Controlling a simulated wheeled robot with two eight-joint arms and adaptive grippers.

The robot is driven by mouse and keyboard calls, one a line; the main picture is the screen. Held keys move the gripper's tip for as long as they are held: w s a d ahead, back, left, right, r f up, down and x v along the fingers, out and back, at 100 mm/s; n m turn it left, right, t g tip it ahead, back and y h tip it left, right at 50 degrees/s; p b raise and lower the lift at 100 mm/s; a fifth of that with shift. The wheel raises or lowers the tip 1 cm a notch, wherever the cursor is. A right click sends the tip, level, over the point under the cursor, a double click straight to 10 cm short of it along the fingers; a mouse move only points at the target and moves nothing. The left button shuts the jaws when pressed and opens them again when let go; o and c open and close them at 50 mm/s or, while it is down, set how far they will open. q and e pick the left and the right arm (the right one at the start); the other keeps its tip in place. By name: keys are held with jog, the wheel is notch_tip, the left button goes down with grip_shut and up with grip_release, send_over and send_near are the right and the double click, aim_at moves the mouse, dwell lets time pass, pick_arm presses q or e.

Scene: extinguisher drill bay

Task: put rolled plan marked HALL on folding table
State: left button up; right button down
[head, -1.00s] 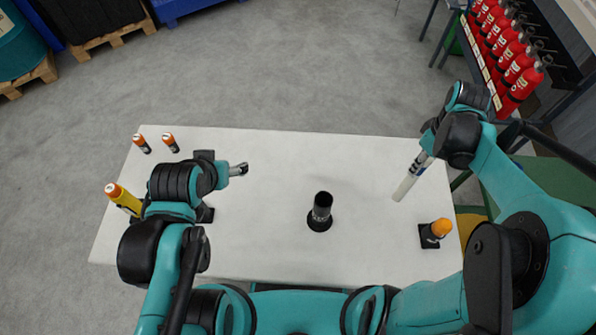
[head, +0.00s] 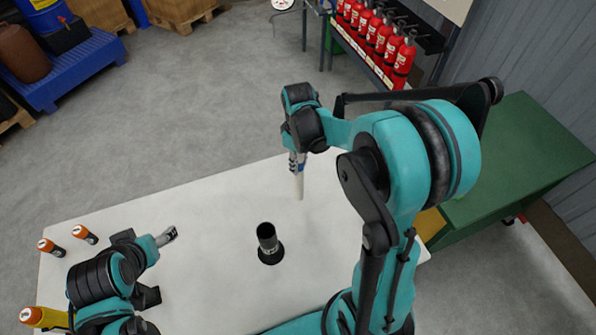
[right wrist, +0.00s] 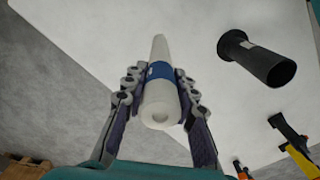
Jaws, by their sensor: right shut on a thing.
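The rolled plan (head: 299,185) is a white tube. In the right wrist view (right wrist: 160,102) it has a blue band, but no marking is readable. My right gripper (head: 298,162) is shut on it, with a finger on each side of the tube in the right wrist view. In the head view the plan points downward over the far part of the white folding table (head: 215,215); I cannot tell if its lower end touches the top. My left gripper (head: 170,236) is over the table's left part, holding nothing I can see; its jaw opening is unclear.
A black cup-like holder (head: 268,243) stands mid-table, apart from the plan. A green cabinet (head: 515,165) is at the right.

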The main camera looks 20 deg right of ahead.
aim_at(298, 178)
notch_tip(298, 178, down, 4)
jog(key=shift+f+b, duration=0.1)
jog(key=shift+b, duration=0.55)
jog(key=c, duration=1.2)
grip_release()
jog(key=shift+f, duration=0.1)
